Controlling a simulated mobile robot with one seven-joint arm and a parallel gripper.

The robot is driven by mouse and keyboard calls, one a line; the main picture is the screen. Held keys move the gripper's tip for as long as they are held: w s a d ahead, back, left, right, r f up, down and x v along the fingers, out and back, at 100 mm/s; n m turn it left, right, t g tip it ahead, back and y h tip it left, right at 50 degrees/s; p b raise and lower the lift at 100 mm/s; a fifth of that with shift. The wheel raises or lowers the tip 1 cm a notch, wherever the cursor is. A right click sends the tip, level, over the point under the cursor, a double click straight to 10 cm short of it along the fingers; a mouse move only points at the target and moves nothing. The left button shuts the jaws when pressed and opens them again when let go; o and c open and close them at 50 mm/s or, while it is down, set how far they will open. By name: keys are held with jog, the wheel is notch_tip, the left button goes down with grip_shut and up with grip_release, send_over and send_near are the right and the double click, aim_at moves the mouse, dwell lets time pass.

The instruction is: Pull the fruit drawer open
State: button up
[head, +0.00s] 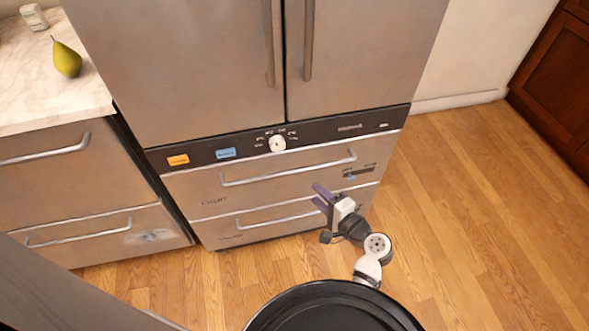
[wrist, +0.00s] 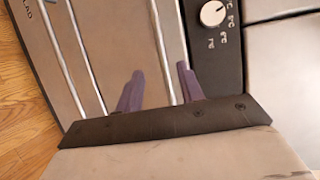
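The fruit drawer (head: 270,190) is the upper of two steel drawers under the fridge doors. Its lettering at the left is small and seems to read FRUIT. It looks shut. Its long bar handle (head: 285,168) also shows in the wrist view (wrist: 157,30). My gripper (head: 318,195) has purple fingers and is in front of the right half of the drawers. In the wrist view its fingers (wrist: 160,82) are apart, with the upper handle's line running between them. Contact with the handle cannot be told, and nothing is seen held.
The lower drawer (head: 225,230), lettered partly as LAD in the wrist view, has its own handle (head: 275,217). A control strip with a white dial (head: 277,143) is above. A counter (head: 60,100) with a pear (head: 66,60) stands left. Wooden floor (head: 470,210) is clear at right.

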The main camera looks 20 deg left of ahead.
aim_at(292, 170)
jog(key=p+x, duration=0.1)
jog(key=x, duration=1.2)
jog(key=shift+p, duration=0.3)
grip_shut()
